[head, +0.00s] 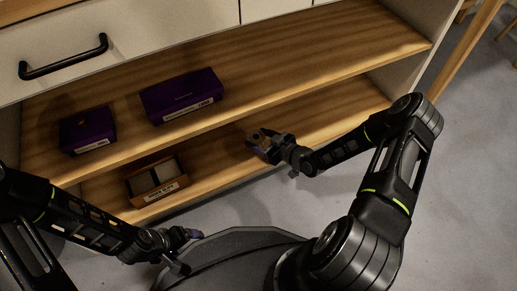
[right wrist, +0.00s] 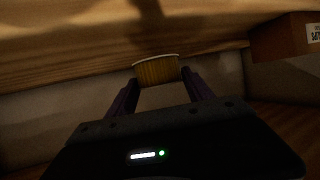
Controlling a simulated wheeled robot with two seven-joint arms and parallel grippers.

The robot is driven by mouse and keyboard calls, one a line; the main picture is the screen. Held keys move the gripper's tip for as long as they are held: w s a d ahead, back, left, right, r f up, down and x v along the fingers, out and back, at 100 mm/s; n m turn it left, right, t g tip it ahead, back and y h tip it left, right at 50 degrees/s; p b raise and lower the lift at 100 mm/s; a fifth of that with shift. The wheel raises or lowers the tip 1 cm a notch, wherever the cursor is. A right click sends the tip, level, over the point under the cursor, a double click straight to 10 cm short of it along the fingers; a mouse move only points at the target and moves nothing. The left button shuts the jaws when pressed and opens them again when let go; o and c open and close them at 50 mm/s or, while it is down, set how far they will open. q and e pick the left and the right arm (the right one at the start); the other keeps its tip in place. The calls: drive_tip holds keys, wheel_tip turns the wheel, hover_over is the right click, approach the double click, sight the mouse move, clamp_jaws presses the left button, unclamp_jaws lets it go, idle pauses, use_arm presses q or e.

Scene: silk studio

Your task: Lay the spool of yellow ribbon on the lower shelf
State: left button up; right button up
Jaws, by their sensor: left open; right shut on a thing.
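The spool of yellow ribbon (right wrist: 157,72) is between the fingers of my right gripper (right wrist: 158,88) in the right wrist view, its pale rim showing. In the head view my right gripper (head: 260,145) reaches in at the lower shelf (head: 318,118), just below the upper shelf's front edge. The spool is too small and dark to make out there. Whether it touches the shelf, I cannot tell. My left gripper (head: 188,238) is open and empty, low in front of the unit, away from the shelves.
An open box with compartments (head: 157,183) stands at the left of the lower shelf. Two purple boxes (head: 181,97) (head: 88,130) stand on the upper shelf (head: 290,60), which overhangs the lower one. The lower shelf is clear to the right of my right gripper. A drawer handle (head: 62,60) juts out above.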

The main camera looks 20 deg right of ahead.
drive_tip(key=shift+f, duration=0.4)
drive_tip(key=shift+r, duration=0.1)
wheel_tip(320, 180, down, 3)
drive_tip(key=shift+f+b, duration=0.1)
drive_tip(key=shift+b, duration=0.75)
drive_tip(key=shift+f, duration=0.3)
drive_tip(key=shift+f, duration=0.15)
drive_tip(key=o, duration=1.4)
